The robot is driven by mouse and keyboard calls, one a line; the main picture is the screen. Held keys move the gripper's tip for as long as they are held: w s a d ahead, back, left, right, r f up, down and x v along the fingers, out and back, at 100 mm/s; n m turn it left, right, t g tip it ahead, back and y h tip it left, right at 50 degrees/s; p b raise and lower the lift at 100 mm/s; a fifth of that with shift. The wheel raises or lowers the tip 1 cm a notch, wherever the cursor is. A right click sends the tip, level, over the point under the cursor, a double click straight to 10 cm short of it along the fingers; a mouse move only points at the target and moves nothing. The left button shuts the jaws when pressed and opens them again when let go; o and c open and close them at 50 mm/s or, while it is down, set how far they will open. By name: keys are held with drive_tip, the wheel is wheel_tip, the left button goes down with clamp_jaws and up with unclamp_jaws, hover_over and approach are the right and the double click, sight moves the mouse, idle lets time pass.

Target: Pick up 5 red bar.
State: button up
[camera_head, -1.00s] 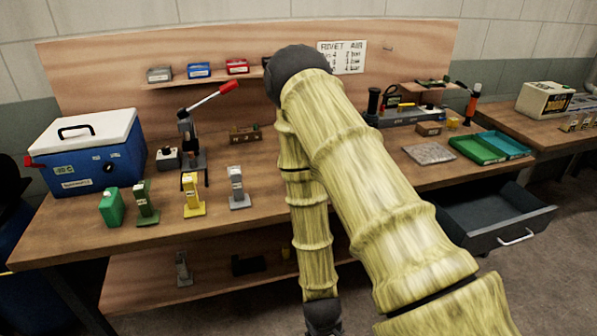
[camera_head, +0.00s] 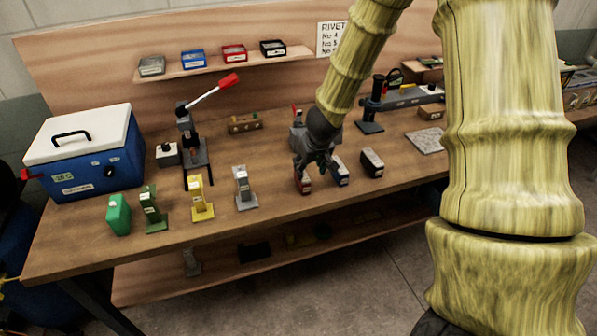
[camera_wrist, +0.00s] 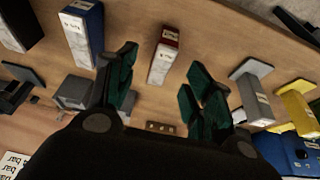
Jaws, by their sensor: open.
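A block with a red end and a pale labelled face (camera_wrist: 163,57) stands on the bench. It shows between my open fingers in the wrist view, apart from both. In the head view this red block (camera_head: 302,184) is partly covered by my gripper (camera_head: 316,161), which is low over the bench. The wrist view shows my gripper (camera_wrist: 160,92) open and empty, with dark green finger pads. I cannot read the block's label. A similar blue block (camera_wrist: 82,31) and a black block (camera_wrist: 20,24) stand beside it; the blue one is near one finger.
Grey (camera_head: 243,188), yellow (camera_head: 201,198) and green (camera_head: 152,208) stands line the bench's front. A lever press (camera_head: 190,140) and blue cooler (camera_head: 85,155) are at left. The shelf holds small boxes, including a red one (camera_head: 234,52). A grey machine part stands close behind my gripper.

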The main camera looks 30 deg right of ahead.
sight(305, 176)
drive_tip(key=shift+w+d+r, duration=0.15)
drive_tip(key=shift+w+r, duration=0.15)
drive_tip(key=shift+r, duration=0.1)
drive_tip(key=shift+w+f, duration=0.1)
drive_tip(key=shift+f, duration=0.05)
drive_tip(key=x, duration=0.3)
drive_tip(key=shift+d+f, duration=0.15)
drive_tip(key=shift+f, duration=0.15)
drive_tip(key=shift+w+f, duration=0.3)
drive_tip(key=shift+f, duration=0.3)
drive_tip(key=shift+w+a+f, duration=0.1)
drive_tip(key=shift+w+f, duration=0.1)
drive_tip(key=shift+f, duration=0.4)
drive_tip(key=shift+w+a+f, duration=0.1)
drive_tip(key=shift+w+f, duration=0.1)
drive_tip(key=shift+f, duration=0.35)
drive_tip(key=shift+p+x, duration=0.4)
drive_tip(key=shift+x, duration=1.1)
drive_tip(key=shift+w+a, duration=0.1)
drive_tip(key=shift+r, duration=0.1)
clamp_jaws()
